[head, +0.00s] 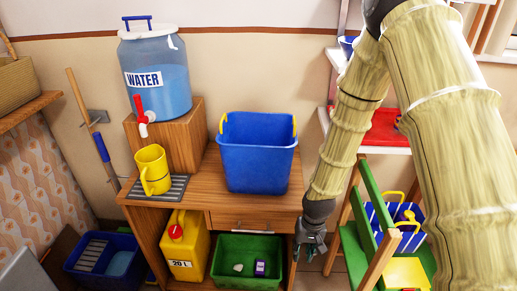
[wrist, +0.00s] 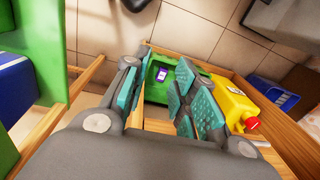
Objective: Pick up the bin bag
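Nothing in view is plainly a bin bag. A green bin (head: 262,276) on the desk's lower level holds a small purple packet (head: 260,268) and a small white piece (head: 238,267); either is too small to name surely. The packet (wrist: 162,74) also shows in the wrist view, inside the green bin (wrist: 155,95). My gripper (head: 311,246) points down at the desk's right side, to the right of the green bin and apart from the packet. In the wrist view my gripper (wrist: 156,92) is open, with nothing between its teal-padded fingers.
A blue bin (head: 257,160), yellow mug (head: 153,170) and water dispenser (head: 157,75) stand on or above the wooden desk (head: 210,201). A yellow can (head: 185,245) is left of the green bin. A green chair (head: 365,200) and striped bag (head: 405,218) stand close right of my arm.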

